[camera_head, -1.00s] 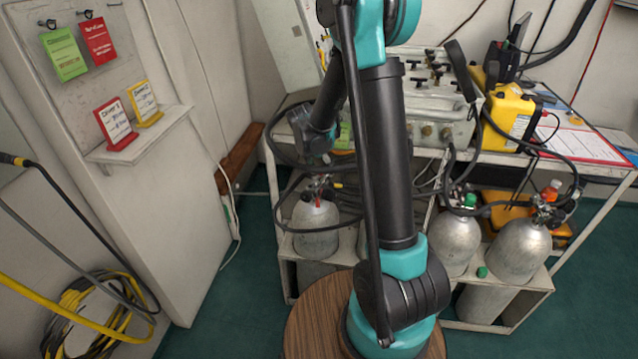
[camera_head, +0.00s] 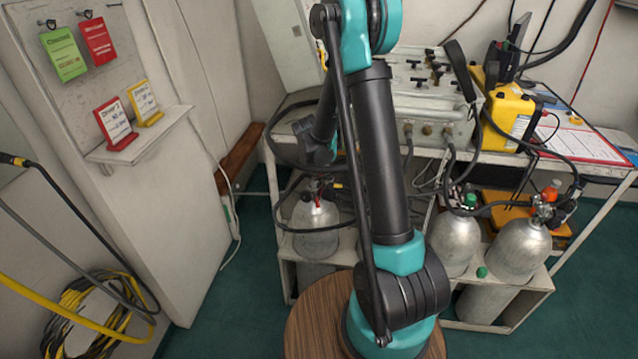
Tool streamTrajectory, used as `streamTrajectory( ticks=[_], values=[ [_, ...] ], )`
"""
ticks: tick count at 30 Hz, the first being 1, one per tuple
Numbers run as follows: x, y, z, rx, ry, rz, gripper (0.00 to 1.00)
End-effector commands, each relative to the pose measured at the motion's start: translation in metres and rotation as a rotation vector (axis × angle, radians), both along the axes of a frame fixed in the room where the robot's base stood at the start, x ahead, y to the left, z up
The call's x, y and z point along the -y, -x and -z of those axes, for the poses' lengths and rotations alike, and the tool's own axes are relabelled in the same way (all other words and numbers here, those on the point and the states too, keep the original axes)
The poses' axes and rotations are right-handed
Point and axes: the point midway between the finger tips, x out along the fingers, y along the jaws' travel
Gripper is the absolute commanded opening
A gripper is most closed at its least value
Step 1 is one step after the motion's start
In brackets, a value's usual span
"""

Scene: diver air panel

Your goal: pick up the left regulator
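The left regulator (camera_head: 316,190) appears as a small metal and red fitting on top of the silver cylinder (camera_head: 315,226) at the left of the rack. Its details are too small to make out, and a black hose runs close to it. A similar regulator (camera_head: 545,205) sits on the far right cylinder (camera_head: 520,248). The dark end of my arm, where my gripper (camera_head: 315,150) is, hangs above the left cylinder, partly behind my upper arm. I cannot make out its fingers or anything held in them.
A table (camera_head: 500,158) above the cylinders carries a grey air panel (camera_head: 428,105) and a yellow case (camera_head: 512,115). Black hoses loop in front of the rack. A round wooden stool top (camera_head: 310,315) is below my arm. A white cabinet (camera_head: 170,210) stands at the left, with free green floor beside it.

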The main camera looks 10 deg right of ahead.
Motion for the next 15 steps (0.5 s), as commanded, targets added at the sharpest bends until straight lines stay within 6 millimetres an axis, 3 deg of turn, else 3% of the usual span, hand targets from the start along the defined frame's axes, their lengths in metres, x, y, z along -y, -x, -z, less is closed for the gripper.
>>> streamTrajectory(
  ticks=[1, 6, 15],
  values=[
    [0.0000, 0.0000, 0.0000, 0.000, 0.000, 0.000, 0.22],
    [0.0000, 0.0000, -0.0001, 0.000, 0.000, 0.000, 0.00],
    [0.0000, 0.0000, -0.0003, 0.000, 0.000, 0.000, 0.00]
  ],
)
